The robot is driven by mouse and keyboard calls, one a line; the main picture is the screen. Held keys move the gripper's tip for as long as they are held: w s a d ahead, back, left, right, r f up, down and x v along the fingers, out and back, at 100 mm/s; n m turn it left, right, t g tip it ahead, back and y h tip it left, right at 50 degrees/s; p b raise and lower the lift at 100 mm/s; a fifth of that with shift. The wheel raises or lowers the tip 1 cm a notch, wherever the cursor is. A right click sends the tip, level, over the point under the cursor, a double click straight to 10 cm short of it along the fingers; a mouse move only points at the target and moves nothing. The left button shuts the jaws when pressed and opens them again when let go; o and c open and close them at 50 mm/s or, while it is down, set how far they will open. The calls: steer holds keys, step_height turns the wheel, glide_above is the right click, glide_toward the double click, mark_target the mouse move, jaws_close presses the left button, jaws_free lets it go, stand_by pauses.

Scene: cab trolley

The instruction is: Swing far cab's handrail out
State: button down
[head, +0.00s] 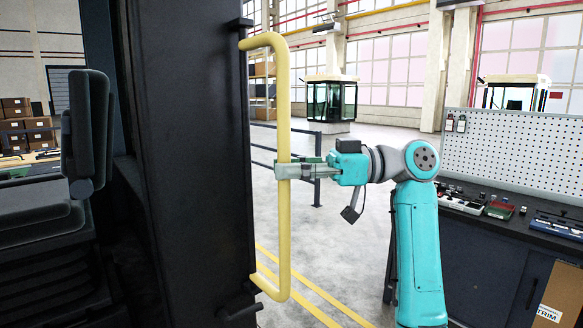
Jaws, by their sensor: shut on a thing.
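The yellow handrail (284,225) stands upright in the head view, joined at its top and bottom ends to the dark cab pillar (190,150). It juts out to the right of the pillar, with a gap between its long bar and the pillar. My gripper (285,170) reaches in from the right and is shut on the handrail's bar near mid-height. The fingers hide a short piece of the bar. A dark seat (88,130) shows inside the cab at the left.
A workbench with a white pegboard (515,155) and tools stands at the right, close to my arm. A dark barrier rail (316,170) stands behind the handrail. Another cab (331,100) is in the background. Grey floor with yellow lines (310,300) lies open between.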

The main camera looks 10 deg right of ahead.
steer(key=shift+w+f, duration=0.15)
steer(key=shift+w, duration=0.3)
steer(key=c, duration=1)
jaws_free()
steer(key=shift+w+a+f, duration=0.15)
steer(key=shift+w+f, duration=0.05)
steer(key=shift+s+r, duration=0.1)
steer(key=shift+s, duration=0.05)
steer(key=d, duration=1.2)
steer(key=shift+d, duration=0.1)
